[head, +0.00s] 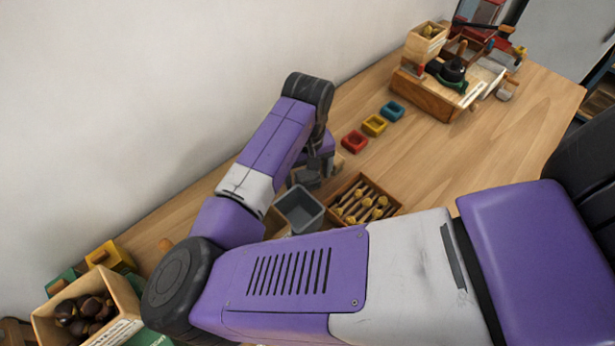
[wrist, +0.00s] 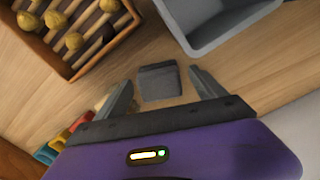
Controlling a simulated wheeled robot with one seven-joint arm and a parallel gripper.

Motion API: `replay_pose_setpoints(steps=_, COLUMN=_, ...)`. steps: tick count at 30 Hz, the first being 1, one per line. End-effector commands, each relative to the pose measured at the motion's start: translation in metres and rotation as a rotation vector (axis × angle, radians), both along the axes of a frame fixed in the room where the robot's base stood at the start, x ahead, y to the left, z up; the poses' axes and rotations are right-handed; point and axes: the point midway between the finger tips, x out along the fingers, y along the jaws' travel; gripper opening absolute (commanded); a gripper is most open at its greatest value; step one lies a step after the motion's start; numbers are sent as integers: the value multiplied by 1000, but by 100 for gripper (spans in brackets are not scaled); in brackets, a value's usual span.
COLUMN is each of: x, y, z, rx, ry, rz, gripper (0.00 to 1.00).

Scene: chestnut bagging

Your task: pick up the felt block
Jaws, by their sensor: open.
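The felt block (wrist: 160,83) is a small dark grey block on the wooden table in the wrist view. It lies between the two fingers of my gripper (wrist: 159,78), with a gap on each side. My gripper is open and holds nothing. In the head view my gripper (head: 315,168) points down beside the grey bin, partly hidden by my own arm. I cannot clearly tell the felt block from the dark fingers in that view.
A grey bin (wrist: 229,38) stands close beyond the block, also in the head view (head: 318,222). A wooden tray (wrist: 120,28) of knobbed sticks is beside it. Red (head: 354,141), yellow (head: 374,125) and blue (head: 393,110) small trays lie farther off. A chestnut box (head: 126,292) is lower left.

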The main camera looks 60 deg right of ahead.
Motion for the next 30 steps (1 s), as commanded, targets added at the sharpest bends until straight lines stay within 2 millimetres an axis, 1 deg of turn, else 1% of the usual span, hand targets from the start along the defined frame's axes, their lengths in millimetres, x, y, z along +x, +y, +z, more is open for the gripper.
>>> replay_pose_setpoints(steps=5, x=0, y=0, z=-1, rx=-1, ry=0, rz=0, gripper=80)
replay_pose_setpoints(steps=6, x=0, y=0, z=-1, rx=-1, ry=0, rz=0, gripper=76)
replay_pose_setpoints(steps=8, x=0, y=0, z=0, rx=-1, ry=0, rz=0, gripper=64)
replay_pose_setpoints(steps=9, x=0, y=0, z=0, rx=-1, ry=0, rz=0, gripper=56)
replay_pose_setpoints(steps=11, x=0, y=0, z=0, rx=-1, ry=0, rz=0, gripper=45)
replay_pose_setpoints(steps=15, x=0, y=0, z=0, rx=-1, ry=0, rz=0, gripper=17)
replay_pose_setpoints(steps=17, x=0, y=0, z=0, rx=-1, ry=0, rz=0, gripper=5)
replay_pose_setpoints(steps=18, x=0, y=0, z=0, rx=-1, ry=0, rz=0, gripper=4)
replay_pose_setpoints(steps=25, x=0, y=-1, z=2, rx=-2, ry=-1, rz=0, gripper=3)
replay_pose_setpoints(steps=30, x=0, y=-1, z=13, rx=-3, ry=0, rz=-1, gripper=3)
